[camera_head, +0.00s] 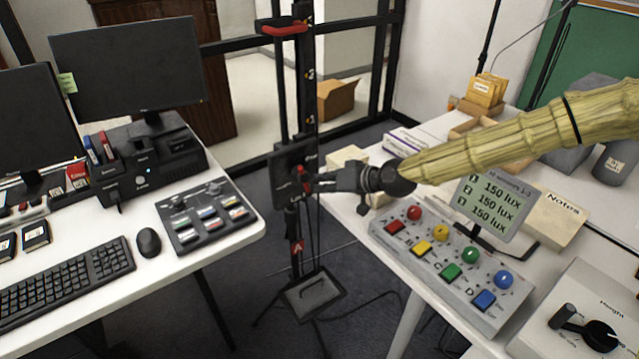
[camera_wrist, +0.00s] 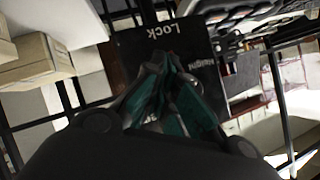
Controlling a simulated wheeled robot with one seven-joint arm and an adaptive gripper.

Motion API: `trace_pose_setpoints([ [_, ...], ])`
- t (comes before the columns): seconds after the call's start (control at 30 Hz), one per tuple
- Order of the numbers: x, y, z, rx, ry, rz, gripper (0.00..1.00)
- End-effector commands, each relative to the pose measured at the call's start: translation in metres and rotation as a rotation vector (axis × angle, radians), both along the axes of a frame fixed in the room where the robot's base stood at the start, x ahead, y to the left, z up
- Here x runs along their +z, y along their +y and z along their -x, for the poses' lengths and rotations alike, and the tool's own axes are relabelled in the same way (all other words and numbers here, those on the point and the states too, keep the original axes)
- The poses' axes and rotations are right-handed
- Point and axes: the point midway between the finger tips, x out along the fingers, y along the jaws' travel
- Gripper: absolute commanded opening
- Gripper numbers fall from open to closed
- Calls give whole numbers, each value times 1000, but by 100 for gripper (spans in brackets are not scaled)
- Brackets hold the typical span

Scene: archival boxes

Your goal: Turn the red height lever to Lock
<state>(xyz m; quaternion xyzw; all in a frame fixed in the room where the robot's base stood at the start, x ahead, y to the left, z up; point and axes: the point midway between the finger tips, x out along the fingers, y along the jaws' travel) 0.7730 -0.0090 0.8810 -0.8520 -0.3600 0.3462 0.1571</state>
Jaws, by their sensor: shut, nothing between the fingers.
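The red height lever (camera_head: 303,174) shows as a small red part on a black plate (camera_head: 284,170) fixed to the upright black stand. My gripper (camera_head: 316,182) is just right of it, fingers pointing at the plate. I cannot tell whether the fingertips touch the lever. In the wrist view the plate (camera_wrist: 205,38) reads "Lock" and "Height", upside down or sideways. My gripper's teal-padded fingers (camera_wrist: 170,62) are shut, with nothing between them, in front of the plate. The lever is mostly hidden behind the fingers there, so its angle cannot be told.
A left desk holds monitors, a keyboard (camera_head: 68,274) and a switch panel (camera_head: 207,216). A right table holds a grey box with coloured buttons (camera_head: 450,262) and a lux display (camera_head: 492,207).

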Motion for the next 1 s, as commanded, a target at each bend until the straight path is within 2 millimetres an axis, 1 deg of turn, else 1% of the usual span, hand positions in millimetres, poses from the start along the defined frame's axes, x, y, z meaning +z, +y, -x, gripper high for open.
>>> trace_pose_setpoints([
  [0.3, 6, -37, 12, 3, 0, -3, 0],
  [0.57, 11, -65, 23, 6, -2, -2, 0],
  [0.7, 13, -83, 29, 3, -2, -2, 0],
  [1.0, 17, -109, 40, 6, 0, -2, 0],
])
